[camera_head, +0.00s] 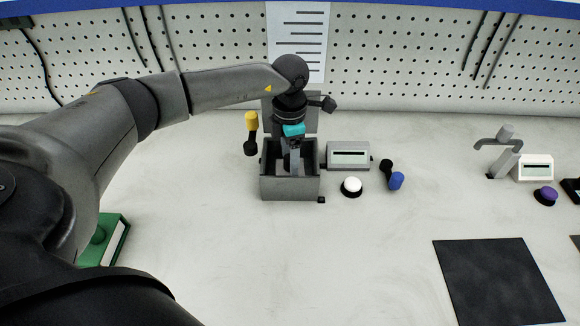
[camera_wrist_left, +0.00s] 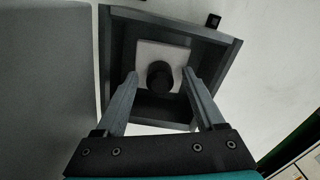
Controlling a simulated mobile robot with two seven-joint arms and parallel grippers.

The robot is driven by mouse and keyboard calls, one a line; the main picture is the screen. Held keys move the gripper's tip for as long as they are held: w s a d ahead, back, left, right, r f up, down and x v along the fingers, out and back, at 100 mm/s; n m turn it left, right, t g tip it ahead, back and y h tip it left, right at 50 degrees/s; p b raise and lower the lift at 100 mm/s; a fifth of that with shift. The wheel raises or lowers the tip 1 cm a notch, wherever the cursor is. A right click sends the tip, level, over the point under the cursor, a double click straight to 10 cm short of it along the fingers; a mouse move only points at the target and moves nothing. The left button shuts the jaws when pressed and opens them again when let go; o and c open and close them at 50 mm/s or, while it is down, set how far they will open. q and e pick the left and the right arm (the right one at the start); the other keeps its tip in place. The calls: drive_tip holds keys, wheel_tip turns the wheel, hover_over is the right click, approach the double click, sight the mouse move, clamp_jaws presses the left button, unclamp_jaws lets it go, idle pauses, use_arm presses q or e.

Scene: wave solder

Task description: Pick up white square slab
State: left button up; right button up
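The white square slab (camera_wrist_left: 146,52) lies inside a grey open box (camera_wrist_left: 118,32), with a black round knob (camera_wrist_left: 160,77) standing on its middle. My left gripper (camera_wrist_left: 160,72) reaches down into the box with its fingers apart, one on each side of the knob. The fingertips overlap the slab's side edges in the left wrist view; I cannot tell whether they touch it. In the head view my left gripper (camera_head: 291,160) is inside the grey box (camera_head: 290,188) and mostly hides the slab. My right gripper is not in view.
The box's raised lid (camera_head: 307,125) stands behind my gripper. A yellow-topped handle (camera_head: 251,132), grey display unit (camera_head: 348,155), white button (camera_head: 351,186) and blue-ended knob (camera_head: 396,180) stand nearby. A black mat (camera_head: 498,282) lies front right. The table's front middle is clear.

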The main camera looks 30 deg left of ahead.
use_arm(q)
clamp_jaws()
idle(0.3)
idle(0.3)
